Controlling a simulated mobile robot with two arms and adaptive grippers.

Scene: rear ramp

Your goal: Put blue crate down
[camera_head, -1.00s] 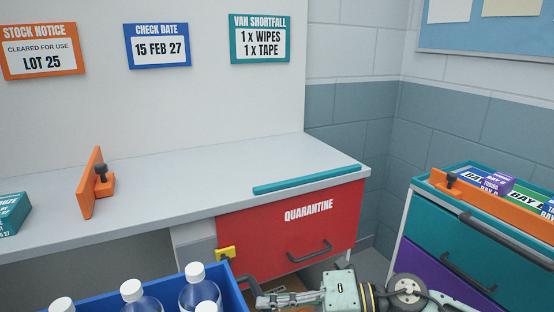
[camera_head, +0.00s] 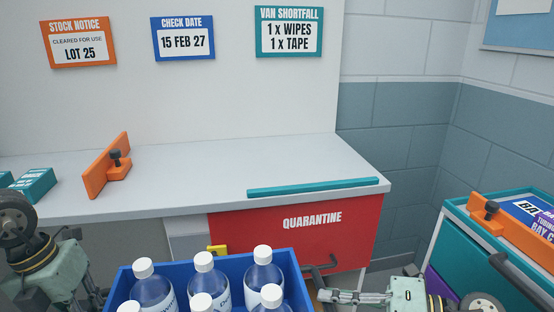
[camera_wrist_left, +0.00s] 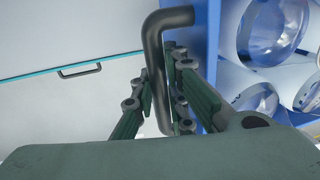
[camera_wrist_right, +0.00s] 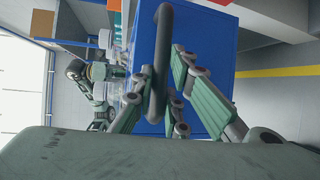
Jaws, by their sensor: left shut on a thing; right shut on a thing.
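The blue crate (camera_head: 300,283) is at the bottom middle of the head view, in front of the bench, with several white-capped bottles (camera_head: 262,275) upright in it. My right gripper (camera_wrist_right: 158,100) is shut on the crate's dark handle (camera_wrist_right: 162,50) at the crate's right end. That gripper also shows in the head view (camera_head: 330,294). My left gripper (camera_wrist_left: 162,98) is shut on the other dark handle (camera_wrist_left: 152,45), beside the crate's blue wall (camera_wrist_left: 205,40). In the head view its fingertips are out of frame. The crate's underside is hidden.
The grey bench top (camera_head: 220,178) has a wide clear middle. An orange stop (camera_head: 106,168) and teal boxes (camera_head: 36,184) stand at its left. A teal strip (camera_head: 315,187) lies along its front right, above the red quarantine drawer (camera_head: 300,238). A teal cabinet (camera_head: 480,260) stands right.

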